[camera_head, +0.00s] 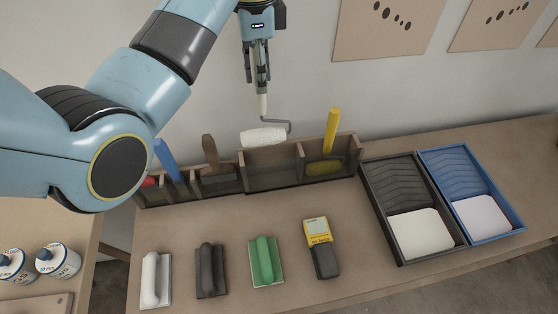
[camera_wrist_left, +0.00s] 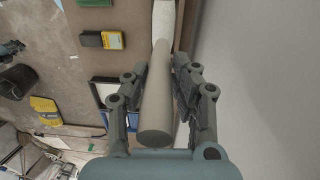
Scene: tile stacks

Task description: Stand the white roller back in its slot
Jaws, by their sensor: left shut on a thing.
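The white roller (camera_head: 263,137) hangs from its grey wire frame with the white sleeve lowest, over the wooden slotted rack (camera_head: 275,181). My left gripper (camera_head: 262,88) is shut on its pale handle (camera_wrist_left: 157,104), which stands roughly upright between the fingers. The sleeve is at the top edge of a wide middle compartment, and I cannot tell whether it touches the wood. In the left wrist view the white sleeve (camera_wrist_left: 163,22) shows beyond the handle. My right gripper is not in view.
A yellow-handled roller (camera_head: 331,130) stands in the rack's right compartment; blue and brown handles stand at left. Black (camera_head: 368,192) and blue (camera_head: 428,156) paint trays lie at right. Several floats and a yellow meter (camera_head: 318,232) lie in front of the rack.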

